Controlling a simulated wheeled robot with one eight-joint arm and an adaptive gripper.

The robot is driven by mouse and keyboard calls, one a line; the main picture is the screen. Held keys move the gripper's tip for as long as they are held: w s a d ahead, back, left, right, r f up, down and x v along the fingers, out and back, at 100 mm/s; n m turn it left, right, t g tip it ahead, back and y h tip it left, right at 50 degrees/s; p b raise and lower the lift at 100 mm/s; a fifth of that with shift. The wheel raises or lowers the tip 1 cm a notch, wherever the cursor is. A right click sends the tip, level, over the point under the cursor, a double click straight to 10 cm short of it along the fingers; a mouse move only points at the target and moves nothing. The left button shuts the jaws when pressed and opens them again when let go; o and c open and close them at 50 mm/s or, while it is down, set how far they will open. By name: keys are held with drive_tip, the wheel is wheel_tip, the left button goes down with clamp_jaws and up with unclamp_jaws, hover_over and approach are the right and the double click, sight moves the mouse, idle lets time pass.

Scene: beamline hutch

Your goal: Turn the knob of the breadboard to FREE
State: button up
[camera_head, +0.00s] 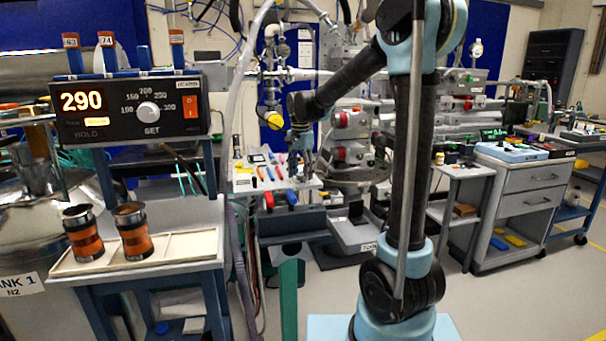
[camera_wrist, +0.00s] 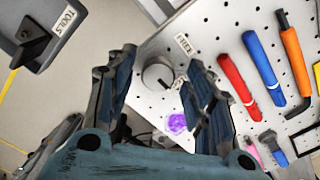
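The breadboard (camera_wrist: 220,30) is a white plate with a grid of holes; it also shows in the head view (camera_head: 243,184). A round grey knob (camera_wrist: 158,74) sits near its edge. A small white label (camera_wrist: 184,44) beside the knob seems to read FREE, and a second small label lies just right of the knob, too small to read. Which label the knob points to, I cannot tell. My gripper (camera_wrist: 162,58) is open, with one finger on each side of the knob in the wrist view; contact does not show. In the head view my gripper (camera_head: 301,160) is over the breadboard.
Red, blue and orange tools (camera_wrist: 262,66) lie on the breadboard right of the knob. A purple round item (camera_wrist: 177,123) lies near the right finger. A grey TOOLS box (camera_wrist: 38,38) stands at upper left. A heater controller (camera_head: 130,108) stands at the left in the head view.

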drive_tip(key=c, duration=0.9)
drive_tip(key=shift+d, duration=0.1)
drive_tip(key=shift+n, duration=0.3)
drive_tip(key=n, duration=1.3)
drive_tip(key=shift+d, duration=0.1)
drive_tip(key=shift+w+d+n, duration=0.1)
drive_tip(key=shift+n, duration=2)
